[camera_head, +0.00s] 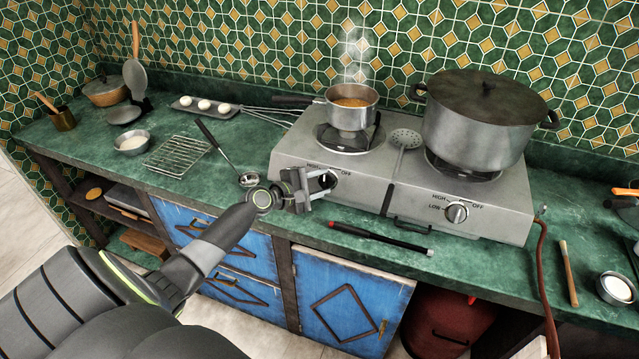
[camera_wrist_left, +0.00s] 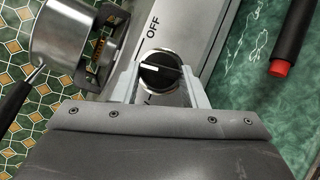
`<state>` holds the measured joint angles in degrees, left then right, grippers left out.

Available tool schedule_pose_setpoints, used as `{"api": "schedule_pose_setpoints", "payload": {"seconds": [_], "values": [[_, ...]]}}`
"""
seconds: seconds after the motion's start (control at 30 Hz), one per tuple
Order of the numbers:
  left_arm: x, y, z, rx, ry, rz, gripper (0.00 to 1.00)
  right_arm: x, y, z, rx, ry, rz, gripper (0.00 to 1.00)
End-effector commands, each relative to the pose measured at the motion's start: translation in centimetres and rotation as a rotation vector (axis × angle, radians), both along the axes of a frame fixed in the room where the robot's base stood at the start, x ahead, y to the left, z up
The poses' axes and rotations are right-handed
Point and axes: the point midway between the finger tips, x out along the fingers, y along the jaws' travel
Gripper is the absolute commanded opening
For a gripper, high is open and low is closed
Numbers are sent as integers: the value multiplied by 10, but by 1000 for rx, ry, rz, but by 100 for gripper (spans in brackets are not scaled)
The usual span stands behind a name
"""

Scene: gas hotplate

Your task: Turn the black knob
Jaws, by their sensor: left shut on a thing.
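The black knob (camera_head: 328,180) is on the front of the left burner of the silver hotplate (camera_head: 372,190). In the left wrist view the knob (camera_wrist_left: 160,72) has a white mark pointing left toward the saucepan side, between OFF above it and a partly hidden label below. My left gripper (camera_head: 316,188) is at the knob, one finger on each side, shut on it. In the wrist view its fingertips (camera_wrist_left: 161,80) flank the knob. The head view partly hides the knob behind the gripper. My right gripper is not in view.
A steaming saucepan (camera_head: 351,112) sits on the left burner and a big lidded pot (camera_head: 480,130) on the right. A second knob (camera_head: 456,213) is on the right burner. A black-and-red rod (camera_head: 380,238) lies along the counter front. A ladle (camera_head: 220,150) lies left of the hotplate.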

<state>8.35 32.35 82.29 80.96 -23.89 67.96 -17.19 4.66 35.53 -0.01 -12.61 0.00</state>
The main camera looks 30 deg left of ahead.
Motion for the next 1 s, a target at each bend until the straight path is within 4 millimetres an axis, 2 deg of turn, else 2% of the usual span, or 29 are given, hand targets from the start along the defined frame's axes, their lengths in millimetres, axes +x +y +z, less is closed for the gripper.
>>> {"api": "schedule_pose_setpoints", "payload": {"seconds": [0.3, 0.83, 0.87, 1.0], "values": [[-1, 0, -2, 98, 30, -62, 16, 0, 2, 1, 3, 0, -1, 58], [-1, 0, -3, 117, 37, -76, 16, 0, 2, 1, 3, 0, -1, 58], [-1, 0, -3, 117, 37, -76, 41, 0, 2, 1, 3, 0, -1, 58], [-1, 0, -2, 117, 34, -73, 59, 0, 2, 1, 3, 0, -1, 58]]}}
